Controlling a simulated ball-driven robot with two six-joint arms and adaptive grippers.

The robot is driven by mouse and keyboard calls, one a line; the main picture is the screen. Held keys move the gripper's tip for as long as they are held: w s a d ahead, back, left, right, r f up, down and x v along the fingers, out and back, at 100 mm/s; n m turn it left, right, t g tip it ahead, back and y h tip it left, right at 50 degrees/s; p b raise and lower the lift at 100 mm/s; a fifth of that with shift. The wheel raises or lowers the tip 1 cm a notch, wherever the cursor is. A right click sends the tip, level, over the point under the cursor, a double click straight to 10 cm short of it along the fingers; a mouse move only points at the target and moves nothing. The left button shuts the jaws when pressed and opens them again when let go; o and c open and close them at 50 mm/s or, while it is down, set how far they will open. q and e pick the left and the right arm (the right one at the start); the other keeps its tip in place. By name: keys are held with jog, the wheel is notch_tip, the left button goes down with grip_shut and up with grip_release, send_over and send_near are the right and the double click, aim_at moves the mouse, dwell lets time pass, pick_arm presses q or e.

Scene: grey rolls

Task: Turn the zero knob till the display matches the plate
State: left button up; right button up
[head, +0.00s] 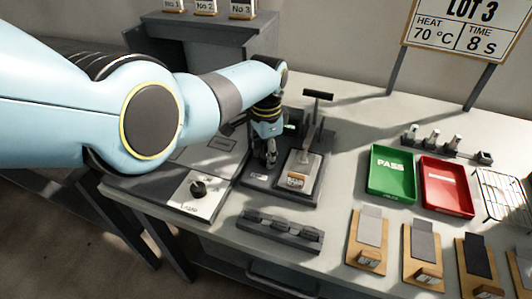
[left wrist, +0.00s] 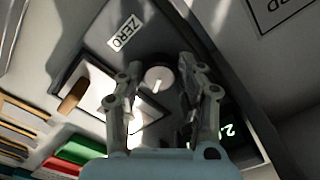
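The zero knob (left wrist: 158,79) is a pale round knob with a light mark, beside a white ZERO label (left wrist: 124,33) in the left wrist view. My left gripper (left wrist: 162,70) is open, with a fingertip on either side of the knob; I cannot tell if they touch it. The display (left wrist: 232,128) shows green digits, partly hidden behind a finger; only a 2 reads. In the head view my left gripper (head: 268,158) points down over the tester, hiding the knob, and the display (head: 292,126) shows as a green glow. A pale plate (head: 302,170) carries a small labelled block (head: 295,180). My right gripper is out of view.
A dark T-shaped handle (head: 317,96) rises behind the plate. A panel with a black knob (head: 198,188) lies to the left. A dark rack (head: 280,231) is in front. Green (head: 391,196) and red (head: 447,208) trays stand right. A LOT 3 sign (head: 462,28) stands behind.

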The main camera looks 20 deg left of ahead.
pick_arm(q)
jog(key=shift+o, duration=0.4)
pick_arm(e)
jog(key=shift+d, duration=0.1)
pick_arm(q)
notch_tip(320, 180, up, 12)
dwell(0.3)
